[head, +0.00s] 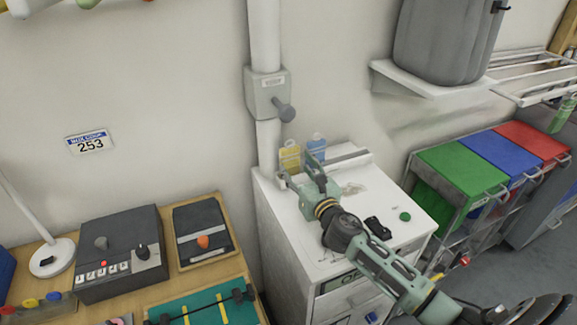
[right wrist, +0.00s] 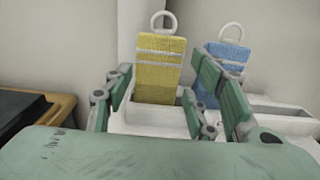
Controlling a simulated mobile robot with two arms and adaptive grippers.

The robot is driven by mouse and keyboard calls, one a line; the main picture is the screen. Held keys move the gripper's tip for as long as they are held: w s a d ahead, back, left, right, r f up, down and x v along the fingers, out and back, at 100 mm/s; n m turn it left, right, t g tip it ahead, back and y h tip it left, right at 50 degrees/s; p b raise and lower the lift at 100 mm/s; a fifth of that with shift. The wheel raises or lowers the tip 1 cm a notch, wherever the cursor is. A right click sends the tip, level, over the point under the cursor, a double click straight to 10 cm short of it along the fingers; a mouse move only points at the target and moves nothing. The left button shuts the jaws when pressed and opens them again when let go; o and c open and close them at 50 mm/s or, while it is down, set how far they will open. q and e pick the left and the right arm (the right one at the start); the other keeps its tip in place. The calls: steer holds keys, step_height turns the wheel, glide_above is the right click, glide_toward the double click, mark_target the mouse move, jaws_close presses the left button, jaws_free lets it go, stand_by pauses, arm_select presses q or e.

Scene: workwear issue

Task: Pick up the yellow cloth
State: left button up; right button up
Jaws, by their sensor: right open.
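The yellow cloth (right wrist: 158,72) is a flat upright piece with pale stripes and a white ring on top. Its lower end stands in a white holder (right wrist: 150,119). It also shows in the head view (head: 289,157), at the back of the white cabinet top. My right gripper (right wrist: 170,88) is open and empty, facing the cloth. In the wrist view the yellow cloth appears between its fingers, with no visible contact. In the head view my right gripper (head: 301,174) is just in front of the holder. My left gripper is not in view.
A similar blue cloth (right wrist: 229,55) stands right of the yellow one, partly behind my right finger. The white cabinet top (head: 330,254) carries a black object (head: 378,226) and a green disc (head: 405,216). A pipe with a grey box (head: 267,93) rises behind.

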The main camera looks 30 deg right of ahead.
mark_target(291, 159)
steer(key=w, duration=0.3)
steer(key=w+p, duration=0.1)
steer(key=shift+w+r, duration=0.2)
steer(key=shift+r, duration=0.15)
steer(key=shift+w, duration=0.3)
steer(key=shift+w+f, duration=0.1)
steer(key=c, duration=0.7)
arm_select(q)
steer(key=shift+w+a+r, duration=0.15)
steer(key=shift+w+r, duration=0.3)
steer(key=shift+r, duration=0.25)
